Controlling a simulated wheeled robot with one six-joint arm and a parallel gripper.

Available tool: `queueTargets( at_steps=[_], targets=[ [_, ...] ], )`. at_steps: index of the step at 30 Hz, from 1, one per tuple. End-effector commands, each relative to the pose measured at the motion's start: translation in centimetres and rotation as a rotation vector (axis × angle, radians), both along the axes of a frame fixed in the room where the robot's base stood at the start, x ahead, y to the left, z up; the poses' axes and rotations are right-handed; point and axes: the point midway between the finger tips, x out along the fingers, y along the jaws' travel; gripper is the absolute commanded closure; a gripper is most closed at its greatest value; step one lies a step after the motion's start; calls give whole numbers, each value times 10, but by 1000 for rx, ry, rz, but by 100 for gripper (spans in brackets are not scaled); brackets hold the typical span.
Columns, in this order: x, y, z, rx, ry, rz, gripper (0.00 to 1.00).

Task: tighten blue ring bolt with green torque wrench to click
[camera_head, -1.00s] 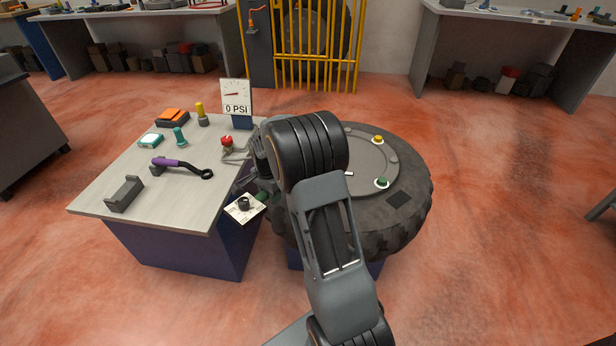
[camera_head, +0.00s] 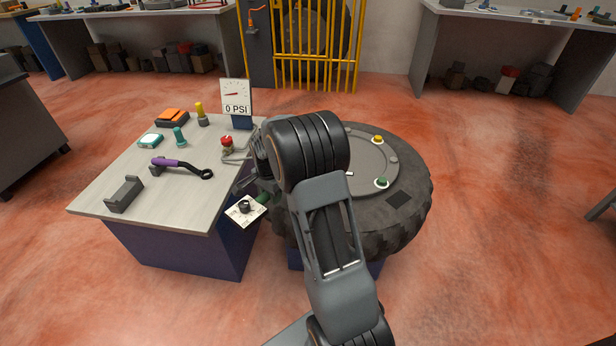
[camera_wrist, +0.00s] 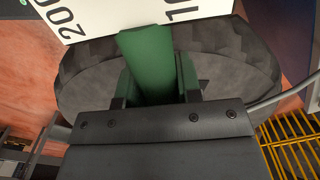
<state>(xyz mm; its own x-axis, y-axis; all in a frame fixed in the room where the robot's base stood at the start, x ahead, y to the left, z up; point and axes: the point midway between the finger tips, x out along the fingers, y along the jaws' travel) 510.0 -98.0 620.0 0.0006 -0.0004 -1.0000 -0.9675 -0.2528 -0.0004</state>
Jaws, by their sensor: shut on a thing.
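My gripper (camera_wrist: 153,82) is shut on the green handle of the torque wrench (camera_wrist: 146,55). In the head view the wrench's green handle (camera_head: 262,199) shows beside my wrist, between the workbench and the tire. A white plate (camera_wrist: 108,14) with large printed numbers is at the wrench in the wrist view. In the head view this plate (camera_head: 237,218) carries a black round part. The tire (camera_head: 400,220) lies flat; a yellow bolt (camera_head: 378,139) and a green bolt (camera_head: 382,182) show on its hub. I cannot see the blue ring bolt; my arm covers part of the hub.
The workbench (camera_head: 100,195) at left holds a purple-handled wrench (camera_head: 180,166), a grey cradle (camera_head: 125,194), a red-topped part (camera_head: 227,142), teal and yellow pieces, and a gauge sign (camera_head: 236,97) reading 0 PSI. A yellow gate (camera_head: 315,75) stands behind.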

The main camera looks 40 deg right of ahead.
Motion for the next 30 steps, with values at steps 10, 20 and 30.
queueTargets(
  at_steps=[10,20,30],
  targets=[
    [0,0,1,0,-1,0,100],
    [-1,-1,3,8,2,6,100],
    [-4,-3,7,30,10,29,100]
  ],
)
